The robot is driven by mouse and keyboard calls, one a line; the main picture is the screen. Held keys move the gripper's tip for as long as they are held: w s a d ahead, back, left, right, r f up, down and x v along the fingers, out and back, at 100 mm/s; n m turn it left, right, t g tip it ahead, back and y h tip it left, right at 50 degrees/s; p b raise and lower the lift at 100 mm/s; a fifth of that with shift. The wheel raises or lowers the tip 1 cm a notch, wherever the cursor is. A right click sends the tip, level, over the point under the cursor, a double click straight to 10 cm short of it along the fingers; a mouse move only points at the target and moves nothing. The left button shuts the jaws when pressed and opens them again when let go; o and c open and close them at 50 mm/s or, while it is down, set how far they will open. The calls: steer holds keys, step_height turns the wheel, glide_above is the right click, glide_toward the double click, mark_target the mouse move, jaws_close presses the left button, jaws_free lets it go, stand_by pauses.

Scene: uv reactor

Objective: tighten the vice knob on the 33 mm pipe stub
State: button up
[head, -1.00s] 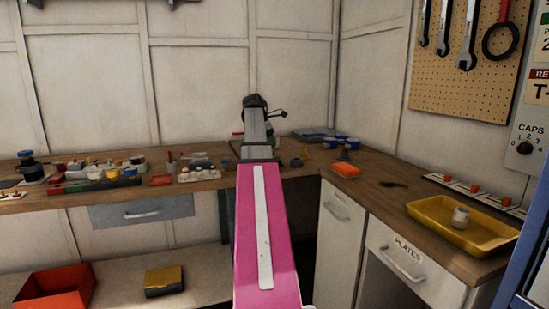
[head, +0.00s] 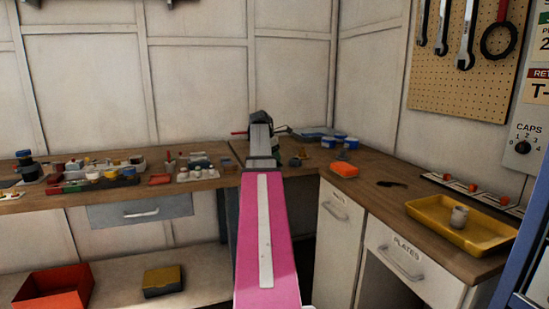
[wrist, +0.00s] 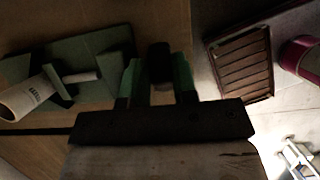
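In the wrist view, a grey-green vice (wrist: 100,62) lies at the left. A pale pipe stub (wrist: 30,96) with small dark lettering lies at a slant against its jaw. A thin light rod (wrist: 80,77) points from the vice toward my gripper. My gripper (wrist: 158,78) has two green fingers, spread apart. A dark, rounded piece, likely the vice knob (wrist: 159,60), shows between the fingertips, with a narrow gap at the left finger. Firm contact cannot be seen. In the head view, my pink arm hides most of the vice area and my fingers.
Many small parts crowd the left bench (head: 200,183). In the wrist view, a brown slatted panel (wrist: 240,60) lies at the right.

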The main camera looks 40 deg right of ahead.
steer(key=shift+d+y, duration=0.1)
steer(key=shift+y, duration=0.2)
steer(key=y, duration=0.1)
steer(key=d+t+y, duration=0.1)
steer(key=y, duration=0.1)
steer(key=shift+s, duration=0.15)
steer(key=shift+s+d+f+t+y, duration=0.15)
steer(key=shift+t+y, duration=0.1)
steer(key=shift+y, duration=0.4)
steer(key=shift+w+d+f+t+y, duration=0.1)
steer(key=shift+t+y, duration=0.1)
steer(key=shift+y, duration=0.4)
steer(key=shift+s+d+f+t+y, duration=0.15)
steer(key=shift+t+y, duration=0.1)
steer(key=shift+y, duration=0.4)
steer(key=o, duration=0.7)
steer(key=shift+c, duration=0.2)
steer(key=shift+w+r, duration=0.1)
